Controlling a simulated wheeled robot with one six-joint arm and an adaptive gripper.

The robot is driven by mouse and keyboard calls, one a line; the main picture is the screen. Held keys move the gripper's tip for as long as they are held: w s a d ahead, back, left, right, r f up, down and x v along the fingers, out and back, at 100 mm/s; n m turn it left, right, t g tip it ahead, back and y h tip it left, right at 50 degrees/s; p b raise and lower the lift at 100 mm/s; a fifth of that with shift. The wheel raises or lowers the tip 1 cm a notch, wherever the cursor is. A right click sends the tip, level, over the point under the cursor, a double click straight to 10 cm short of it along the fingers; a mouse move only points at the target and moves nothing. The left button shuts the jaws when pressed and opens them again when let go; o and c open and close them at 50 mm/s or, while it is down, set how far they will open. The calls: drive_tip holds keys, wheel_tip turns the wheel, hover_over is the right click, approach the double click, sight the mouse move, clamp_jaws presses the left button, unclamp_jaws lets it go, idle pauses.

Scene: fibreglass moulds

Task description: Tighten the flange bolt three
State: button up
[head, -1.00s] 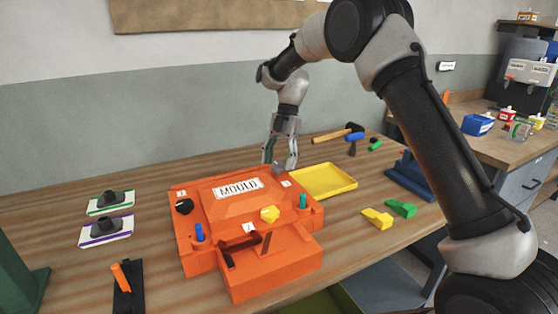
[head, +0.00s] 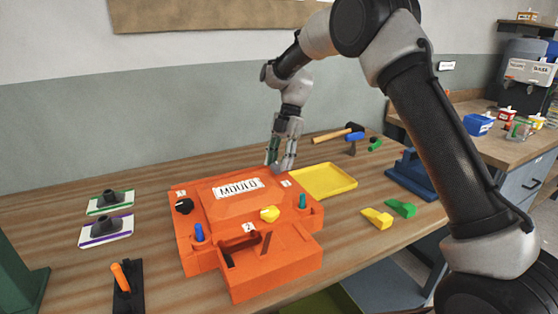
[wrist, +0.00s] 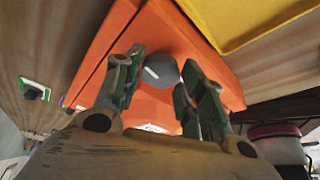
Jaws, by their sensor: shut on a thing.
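The orange mould (head: 240,210) marked MOULD sits on the wooden bench. My gripper (head: 280,167) points down at the mould's back right corner, close to a small white number label (head: 286,184) too small to read surely. In the wrist view a round grey bolt head (wrist: 160,70) with a white line across it sits between the green-padded fingers of my gripper (wrist: 158,82). The gripper is shut on this bolt head. A black knob (head: 184,206) is at the back left corner, near another label.
A blue peg (head: 199,232), teal peg (head: 302,201) and yellow knob (head: 270,213) stand up from the mould. A hammer (head: 340,134) and green and yellow wedges (head: 377,218) lie to the right.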

drive_tip(key=m, duration=0.2)
drive_tip(key=m+t+y, duration=0.1)
drive_tip(key=m, duration=0.1)
drive_tip(key=m+t, duration=0.1)
drive_tip(key=m, duration=0.1)
drive_tip(key=shift+s+d+r, duration=0.1)
drive_tip(key=shift+s+d, duration=0.05)
drive_tip(key=shift+s, duration=0.1)
drive_tip(key=m+t, duration=0.1)
drive_tip(key=m, duration=0.2)
drive_tip(key=m+t, duration=0.1)
drive_tip(key=m, duration=0.2)
drive_tip(key=shift+s+m+t, duration=0.2)
drive_tip(key=shift+m+t, duration=0.1)
drive_tip(key=m, duration=0.2)
drive_tip(key=m+t, duration=0.1)
drive_tip(key=m, duration=0.1)
drive_tip(key=m+t, duration=0.1)
drive_tip(key=m, duration=0.1)
drive_tip(key=shift+s+a+h, duration=0.2)
drive_tip(key=shift+s+h, duration=0.05)
drive_tip(key=shift+h, duration=0.15)
drive_tip(key=m+h, duration=0.1)
drive_tip(key=m, duration=0.2)
drive_tip(key=m+t, duration=0.1)
drive_tip(key=m, duration=0.1)
drive_tip(key=shift+a+m+h, duration=0.15)
drive_tip(key=shift+m+h, duration=0.25)
drive_tip(key=o, duration=1)
